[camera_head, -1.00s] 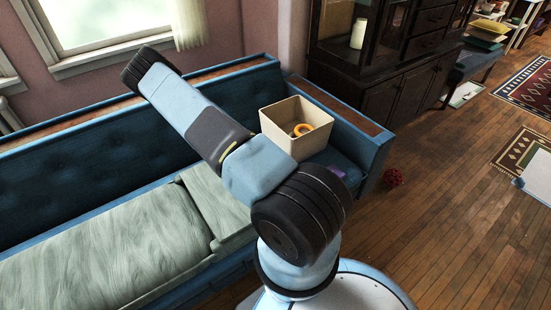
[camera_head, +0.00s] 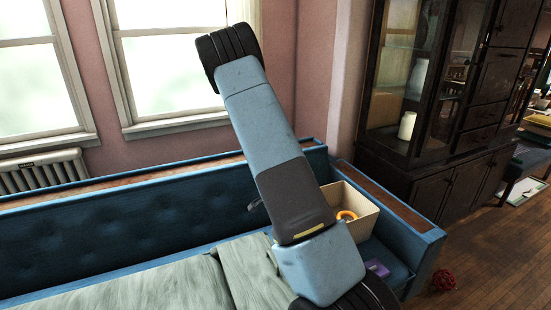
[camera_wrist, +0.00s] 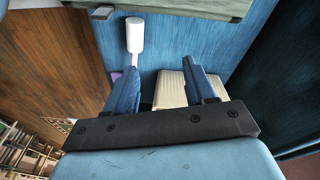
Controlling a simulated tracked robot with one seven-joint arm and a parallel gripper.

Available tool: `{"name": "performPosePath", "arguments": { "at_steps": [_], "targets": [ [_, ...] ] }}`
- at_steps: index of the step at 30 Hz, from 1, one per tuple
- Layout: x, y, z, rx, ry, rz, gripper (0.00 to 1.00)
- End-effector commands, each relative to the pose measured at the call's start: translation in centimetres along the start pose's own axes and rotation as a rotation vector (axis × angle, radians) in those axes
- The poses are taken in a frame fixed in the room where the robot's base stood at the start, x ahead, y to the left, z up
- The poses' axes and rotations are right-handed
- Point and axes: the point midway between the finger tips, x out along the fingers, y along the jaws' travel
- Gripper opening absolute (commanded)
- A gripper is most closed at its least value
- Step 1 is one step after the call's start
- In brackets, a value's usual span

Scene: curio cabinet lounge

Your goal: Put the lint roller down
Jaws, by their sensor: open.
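The lint roller (camera_wrist: 134,36), a white cylinder with a pinkish handle, lies on the blue couch seat (camera_wrist: 160,50) in the wrist view. Its handle end runs down close to the tip of my gripper's left finger. My gripper (camera_wrist: 152,68) is open, its two dark blue fingers apart, with nothing held between them. I cannot tell the exact gap between finger and handle. In the head view I do not make out the lint roller, and my arm covers part of the couch.
A cream box (camera_head: 354,222) with an orange ring (camera_head: 346,215) inside stands at the couch's right end; it also shows beyond my fingers in the wrist view (camera_wrist: 171,88). A purple item (camera_head: 377,268) lies beside it. A red ball (camera_head: 443,280) is on the floor.

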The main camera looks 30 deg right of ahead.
Motion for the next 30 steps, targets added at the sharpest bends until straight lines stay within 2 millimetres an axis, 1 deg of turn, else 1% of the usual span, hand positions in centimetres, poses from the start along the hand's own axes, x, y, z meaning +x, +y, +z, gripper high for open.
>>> {"name": "performPosePath", "arguments": {
  "at_steps": [1, 8, 12, 14, 18, 23, 24, 30],
  "targets": [
    [-1.9, -0.3, 0.4, -0.025, -0.016, -0.025, 0.55],
    [-9.3, -0.4, 2.2, -0.161, -0.072, -0.113, 0.55],
    [-13.8, 0.1, 3.3, -0.251, -0.092, -0.168, 0.55],
    [-15.6, 0.5, 3.8, -0.289, -0.098, -0.191, 0.55],
    [-19.9, 1.5, 4.8, -0.383, -0.104, -0.246, 0.55],
    [-24.4, 3.3, 6.0, -0.493, -0.098, -0.304, 0.55],
    [-25.6, 3.8, 6.2, -0.523, -0.094, -0.319, 0.55],
    [-30.6, 6.8, 7.7, -0.663, -0.063, -0.385, 0.55]
  ]
}}
